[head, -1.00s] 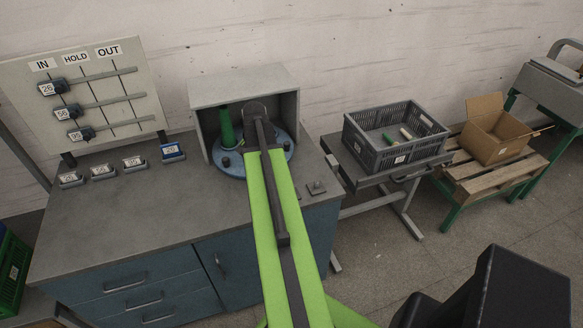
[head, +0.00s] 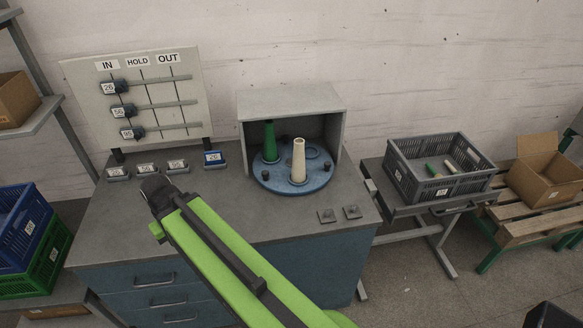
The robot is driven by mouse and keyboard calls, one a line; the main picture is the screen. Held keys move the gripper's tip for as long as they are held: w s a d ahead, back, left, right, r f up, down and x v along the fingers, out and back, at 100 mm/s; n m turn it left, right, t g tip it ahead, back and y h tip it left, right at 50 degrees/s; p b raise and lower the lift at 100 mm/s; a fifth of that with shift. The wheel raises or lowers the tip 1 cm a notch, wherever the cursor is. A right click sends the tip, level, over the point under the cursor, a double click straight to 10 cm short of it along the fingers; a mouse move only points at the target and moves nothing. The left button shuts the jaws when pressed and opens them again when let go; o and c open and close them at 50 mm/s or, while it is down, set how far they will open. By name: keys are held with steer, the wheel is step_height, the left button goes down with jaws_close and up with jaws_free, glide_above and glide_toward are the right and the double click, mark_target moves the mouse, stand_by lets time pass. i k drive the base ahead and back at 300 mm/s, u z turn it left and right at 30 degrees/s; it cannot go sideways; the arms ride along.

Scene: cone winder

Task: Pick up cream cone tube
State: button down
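The cream cone tube (head: 299,162) stands upright on the front of the blue round plate (head: 308,186), at the mouth of the grey open-fronted housing (head: 292,101). A green cone tube (head: 270,143) stands behind it to the left on the same plate. Nothing of mine touches either tube. My green arm crosses the lower middle, its dark far joint over the bench left of the plate. My gripper's fingers do not show.
A rail board (head: 140,98) stands behind. A grey crate (head: 435,190) at right holds small green and cream pieces. A cardboard box (head: 550,182) stands beyond.

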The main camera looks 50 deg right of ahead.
mark_target(298, 176)
steer(key=z, duration=2.75)
steer(key=k, duration=0.8)
steer(key=u, duration=1)
steer(key=i, duration=1)
steer(key=u, duration=0.1)
